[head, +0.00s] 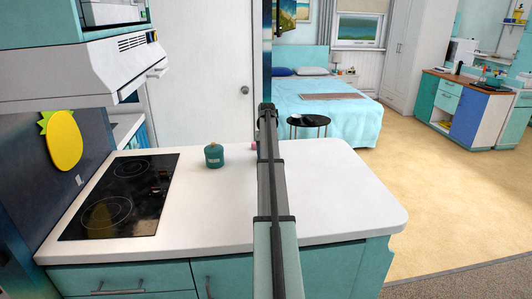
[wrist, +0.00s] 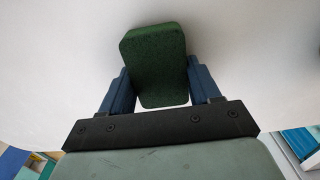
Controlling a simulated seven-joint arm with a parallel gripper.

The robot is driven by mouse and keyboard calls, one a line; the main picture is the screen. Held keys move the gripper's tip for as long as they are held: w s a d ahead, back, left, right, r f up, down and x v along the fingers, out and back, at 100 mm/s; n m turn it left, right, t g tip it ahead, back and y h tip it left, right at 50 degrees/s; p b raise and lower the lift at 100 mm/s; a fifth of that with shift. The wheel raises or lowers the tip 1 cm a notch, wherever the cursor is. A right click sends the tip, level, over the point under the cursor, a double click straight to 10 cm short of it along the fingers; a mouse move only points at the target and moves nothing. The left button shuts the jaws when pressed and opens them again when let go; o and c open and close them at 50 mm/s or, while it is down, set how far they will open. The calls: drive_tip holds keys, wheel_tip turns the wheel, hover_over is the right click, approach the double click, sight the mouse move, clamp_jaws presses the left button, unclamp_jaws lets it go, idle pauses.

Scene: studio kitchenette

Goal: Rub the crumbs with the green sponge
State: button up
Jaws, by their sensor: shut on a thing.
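The green sponge (wrist: 153,60) shows in the wrist view as a dark green block with rounded corners. My gripper (wrist: 160,84) is shut on it, with one blue finger at each side. The sponge sits over a plain white surface; I cannot tell whether it touches it. In the head view my arm hides the gripper and the sponge. No crumbs can be made out in either view; the arm covers part of the white counter (head: 335,195).
A teal lidded jar (head: 214,155) stands on the counter left of my arm. A small pink thing (head: 254,146) is partly hidden by the arm. A black cooktop (head: 120,195) lies at the left. The counter right of the arm is clear. A round black table (head: 309,121) stands behind it.

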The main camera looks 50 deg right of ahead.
drive_tip(key=shift+s+a+r, duration=0.1)
drive_tip(key=shift+s+a, duration=0.2)
drive_tip(key=shift+w+d+r, duration=0.1)
drive_tip(key=shift+r, duration=3.85)
